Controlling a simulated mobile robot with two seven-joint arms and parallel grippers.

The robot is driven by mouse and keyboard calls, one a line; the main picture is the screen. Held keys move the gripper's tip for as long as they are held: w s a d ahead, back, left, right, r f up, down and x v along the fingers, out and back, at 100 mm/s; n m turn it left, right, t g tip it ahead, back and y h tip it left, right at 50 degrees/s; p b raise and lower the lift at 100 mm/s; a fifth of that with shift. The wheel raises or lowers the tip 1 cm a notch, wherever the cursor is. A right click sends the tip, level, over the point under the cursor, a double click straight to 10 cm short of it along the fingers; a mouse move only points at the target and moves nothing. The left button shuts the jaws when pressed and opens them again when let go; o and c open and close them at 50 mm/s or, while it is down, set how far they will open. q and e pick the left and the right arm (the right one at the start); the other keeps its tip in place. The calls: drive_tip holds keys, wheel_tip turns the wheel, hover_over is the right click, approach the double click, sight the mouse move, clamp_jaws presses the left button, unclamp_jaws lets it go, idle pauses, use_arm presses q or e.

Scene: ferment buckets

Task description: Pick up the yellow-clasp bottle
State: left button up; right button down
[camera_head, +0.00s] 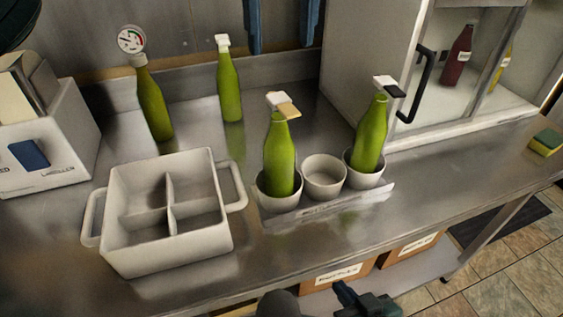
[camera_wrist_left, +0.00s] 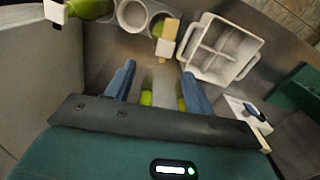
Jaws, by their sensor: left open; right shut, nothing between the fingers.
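The yellow-clasp bottle (camera_head: 280,155) is green and stands upright in the left cup of a three-cup rack (camera_head: 340,207). Its white cap and yellow clasp (camera_head: 288,110) face up, and they also show in the left wrist view (camera_wrist_left: 167,40). My left gripper (camera_head: 282,42) hangs at the back by the wall, its two blue fingers apart. It is open and away from this bottle. In the left wrist view the open fingers (camera_wrist_left: 160,90) have small green patches between them that I cannot identify. My right gripper (camera_head: 350,295) is partly visible at the bottom edge, shut and empty.
A green bottle with a black clasp (camera_head: 370,135) stands in the right cup; the middle cup (camera_head: 324,176) is empty. A gauge-topped bottle (camera_head: 153,103) and a white-capped bottle (camera_head: 230,88) stand behind. A divided crate (camera_head: 215,240) is at left, a cabinet (camera_head: 370,60) at right.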

sight(278, 96)
use_arm(q)
wheel_tip(278, 96, down, 6)
drive_tip(key=shift+s+f, duration=0.1)
drive_tip(key=shift+f, duration=0.1)
drive_tip(key=f, duration=0.4)
drive_tip(key=shift+s+a+f, duration=0.1)
drive_tip(key=shift+s+a, duration=0.2)
drive_tip(key=shift+s, duration=0.05)
drive_tip(key=shift+f, duration=0.55)
drive_tip(key=shift+c, duration=0.4)
clamp_jaws()
drive_tip(key=shift+r, duration=0.1)
